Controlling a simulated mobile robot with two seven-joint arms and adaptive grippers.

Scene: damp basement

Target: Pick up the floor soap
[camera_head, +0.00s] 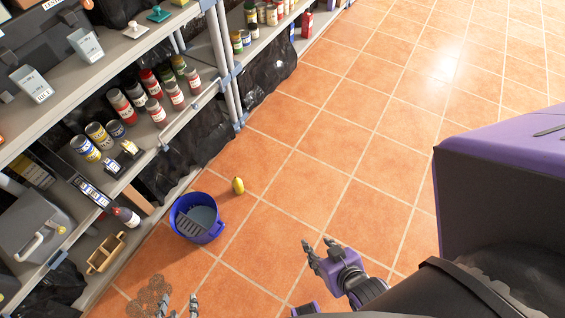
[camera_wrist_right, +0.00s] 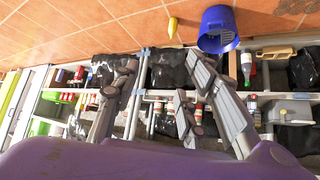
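A small yellow item (camera_head: 238,186), perhaps the floor soap, stands on the tiles just right of the blue bucket (camera_head: 205,218). It also shows as a yellow shape in the right wrist view (camera_wrist_right: 172,27), beside the bucket (camera_wrist_right: 217,30). My right gripper (camera_head: 320,248) is open and empty above the floor, nearer to me and to the right of the yellow item. Its spread fingers show in the wrist view (camera_wrist_right: 160,70) with nothing between them. My left gripper (camera_head: 178,304) shows only its fingertips at the bottom edge, apart with nothing visible between them.
A metal shelf unit (camera_head: 206,88) with several cans and bottles runs along the left. A wooden caddy (camera_head: 106,252) and a red-capped bottle (camera_head: 126,216) are on its low level, left of the bucket. Dark plastic sheeting (camera_head: 270,72) hangs below. Open tiled floor lies to the right.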

